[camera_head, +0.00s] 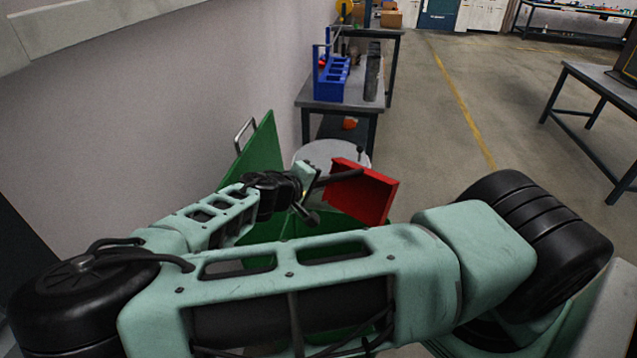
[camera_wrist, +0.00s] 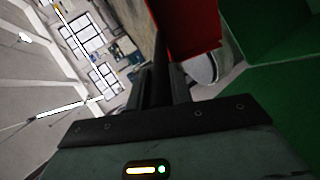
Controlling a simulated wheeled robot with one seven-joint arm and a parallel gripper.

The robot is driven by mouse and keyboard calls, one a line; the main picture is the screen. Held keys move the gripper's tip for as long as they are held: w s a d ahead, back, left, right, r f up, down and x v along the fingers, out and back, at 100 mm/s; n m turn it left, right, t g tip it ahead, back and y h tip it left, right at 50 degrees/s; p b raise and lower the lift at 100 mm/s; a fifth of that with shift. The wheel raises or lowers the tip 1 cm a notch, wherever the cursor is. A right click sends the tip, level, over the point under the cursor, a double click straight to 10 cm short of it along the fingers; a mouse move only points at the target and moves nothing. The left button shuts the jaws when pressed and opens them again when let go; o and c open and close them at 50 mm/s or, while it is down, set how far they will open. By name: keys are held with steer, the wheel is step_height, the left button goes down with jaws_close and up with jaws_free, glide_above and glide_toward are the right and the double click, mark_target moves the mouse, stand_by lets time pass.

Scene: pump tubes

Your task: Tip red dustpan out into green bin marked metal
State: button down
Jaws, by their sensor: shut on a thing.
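The red dustpan (camera_head: 362,190) is held tilted above the green bin, its pan to the right of my gripper in the head view. It also shows at the top of the wrist view (camera_wrist: 195,25). My gripper (camera_head: 312,182) is shut on the dustpan's dark handle (camera_wrist: 160,50). The green bin (camera_head: 290,226) stands below, largely hidden behind my arm, with its green lid (camera_head: 262,150) raised against the wall side. Its green surface fills the right of the wrist view (camera_wrist: 265,105). No marking on the bin is readable. I cannot see whether anything lies in the pan.
A round white-topped object (camera_head: 318,152) stands just behind the bin. A grey table (camera_head: 345,106) along the wall carries a blue rack (camera_head: 333,80). Another table (camera_head: 605,85) stands at the right. The floor (camera_head: 440,130) between them is open.

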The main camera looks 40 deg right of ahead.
step_height(320, 180, up, 7)
steer(key=p, duration=0.5)
steer(key=shift+r, duration=0.2)
steer(key=shift+s, duration=0.1)
